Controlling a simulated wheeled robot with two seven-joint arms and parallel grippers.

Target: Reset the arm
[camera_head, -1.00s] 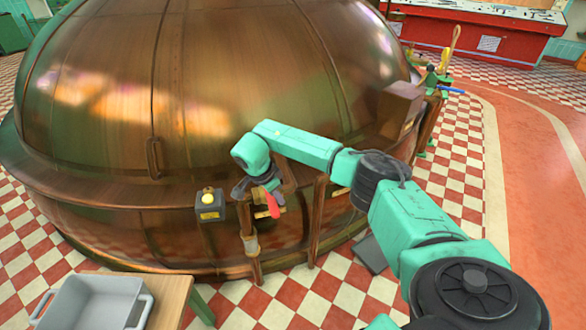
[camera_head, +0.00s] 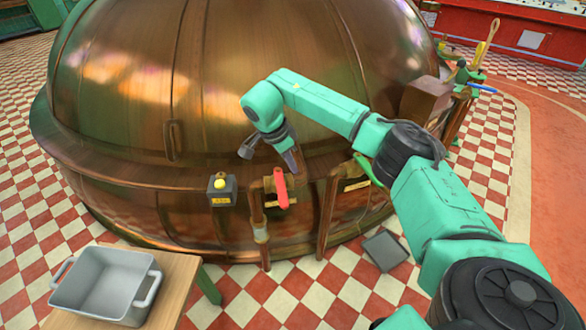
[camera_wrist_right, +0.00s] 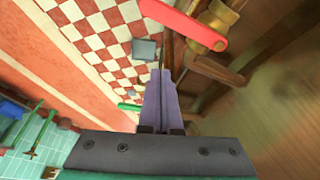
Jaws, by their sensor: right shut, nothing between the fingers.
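My right arm reaches in from the right, and my right gripper (camera_head: 297,166) is in front of the copper kettle (camera_head: 200,90). It is just above and to the right of a red valve handle (camera_head: 281,188), apart from it in the picture. In the right wrist view the gripper's fingers (camera_wrist_right: 160,92) are together with nothing held. The red handle (camera_wrist_right: 185,22) shows beyond them at the top. My left gripper is not in view.
A box with a yellow button (camera_head: 220,190) is left of the handle, and copper pipes (camera_head: 327,215) stand to its right. A grey tub (camera_head: 100,285) is on a wooden table (camera_head: 170,285) at lower left. A grey plate (camera_head: 385,251) lies on the checkered floor.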

